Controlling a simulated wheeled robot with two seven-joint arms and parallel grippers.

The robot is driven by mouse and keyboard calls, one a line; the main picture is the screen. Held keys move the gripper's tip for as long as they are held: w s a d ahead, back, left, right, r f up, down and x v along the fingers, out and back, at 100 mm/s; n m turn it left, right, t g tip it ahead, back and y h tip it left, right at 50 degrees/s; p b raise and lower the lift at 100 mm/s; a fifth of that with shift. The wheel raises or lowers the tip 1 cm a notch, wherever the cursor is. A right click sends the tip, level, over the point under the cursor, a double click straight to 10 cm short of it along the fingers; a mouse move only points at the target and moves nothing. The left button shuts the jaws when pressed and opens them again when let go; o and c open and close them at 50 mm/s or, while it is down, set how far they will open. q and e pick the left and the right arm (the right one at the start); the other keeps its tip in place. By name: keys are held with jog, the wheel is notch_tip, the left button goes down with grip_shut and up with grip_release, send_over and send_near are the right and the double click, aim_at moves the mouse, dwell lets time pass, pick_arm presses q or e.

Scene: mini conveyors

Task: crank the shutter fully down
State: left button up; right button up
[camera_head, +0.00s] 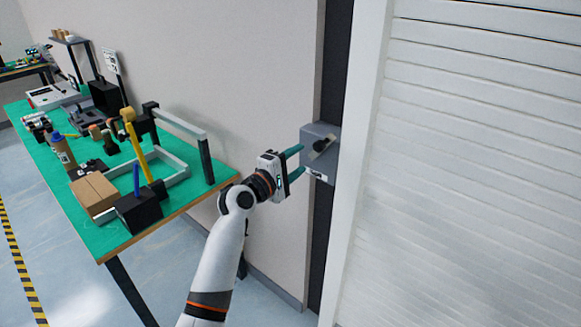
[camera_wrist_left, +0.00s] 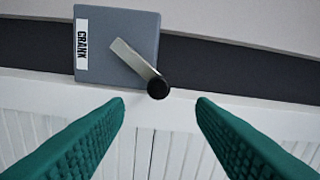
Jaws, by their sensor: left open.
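The white slatted shutter (camera_head: 470,180) fills the right of the head view; its lower edge is not clearly shown. A grey crank box (camera_head: 318,139) is mounted on the dark post to its left. In the left wrist view the box (camera_wrist_left: 112,22) has a "CRANK" label, a metal crank arm (camera_wrist_left: 132,57) and a round black knob (camera_wrist_left: 158,89). My left gripper (camera_head: 298,160) is open in front of the box. In the left wrist view its green fingertips (camera_wrist_left: 161,101) stand on either side of the knob, which appears between them; contact does not show. My right gripper is not seen.
A green-topped table (camera_head: 110,240) with several tools, a cardboard box (camera_head: 95,193) and a metal frame (camera_head: 180,175) stands at the left, close to my left arm. A plain wall (camera_head: 240,60) lies behind. The floor shows a yellow-black stripe (camera_head: 20,262).

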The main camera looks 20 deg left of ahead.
pick_arm(q)
jog(key=shift+v, duration=1)
